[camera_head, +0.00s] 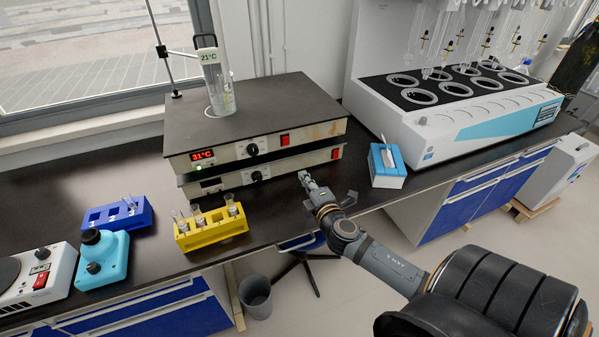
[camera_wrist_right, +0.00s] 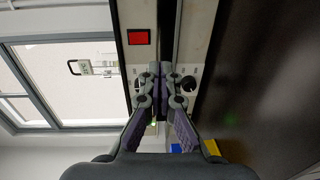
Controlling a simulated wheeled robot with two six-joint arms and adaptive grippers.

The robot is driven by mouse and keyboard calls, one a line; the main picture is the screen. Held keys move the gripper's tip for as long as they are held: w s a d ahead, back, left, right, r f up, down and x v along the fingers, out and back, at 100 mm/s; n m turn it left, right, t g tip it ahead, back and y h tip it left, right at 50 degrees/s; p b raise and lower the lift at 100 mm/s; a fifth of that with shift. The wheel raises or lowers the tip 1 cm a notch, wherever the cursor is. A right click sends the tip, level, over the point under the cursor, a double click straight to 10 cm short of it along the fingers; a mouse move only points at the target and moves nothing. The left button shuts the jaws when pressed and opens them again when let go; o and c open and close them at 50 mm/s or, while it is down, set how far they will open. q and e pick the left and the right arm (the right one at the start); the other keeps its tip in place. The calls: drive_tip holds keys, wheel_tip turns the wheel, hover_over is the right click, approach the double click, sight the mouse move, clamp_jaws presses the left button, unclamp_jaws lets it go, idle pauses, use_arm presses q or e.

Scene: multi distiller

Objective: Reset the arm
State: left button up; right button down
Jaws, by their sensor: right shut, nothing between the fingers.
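My right arm comes in from the lower right of the head view. Its gripper (camera_head: 306,181) is above the front edge of the dark bench, in front of the stacked hot plates and left of the blue tissue box. In the right wrist view the two fingers (camera_wrist_right: 160,75) meet at their tips, shut and empty. Beyond them stand the hot plate fronts, with a red switch (camera_wrist_right: 138,37) and knobs. My left gripper is not in view.
The hot plates (camera_head: 255,115) carry a glass cylinder (camera_head: 219,90). A yellow rack (camera_head: 212,232) with tubes, a blue rack (camera_head: 118,215), a teal device (camera_head: 102,260) and a blue tissue box (camera_head: 388,170) stand on the bench. A white distiller (camera_head: 440,140) is at right.

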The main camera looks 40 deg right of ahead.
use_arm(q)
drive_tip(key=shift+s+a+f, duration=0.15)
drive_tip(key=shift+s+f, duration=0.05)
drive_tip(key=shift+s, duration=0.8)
use_arm(e)
drive_tip(key=shift+s+a, duration=0.2)
drive_tip(key=shift+s, duration=0.35)
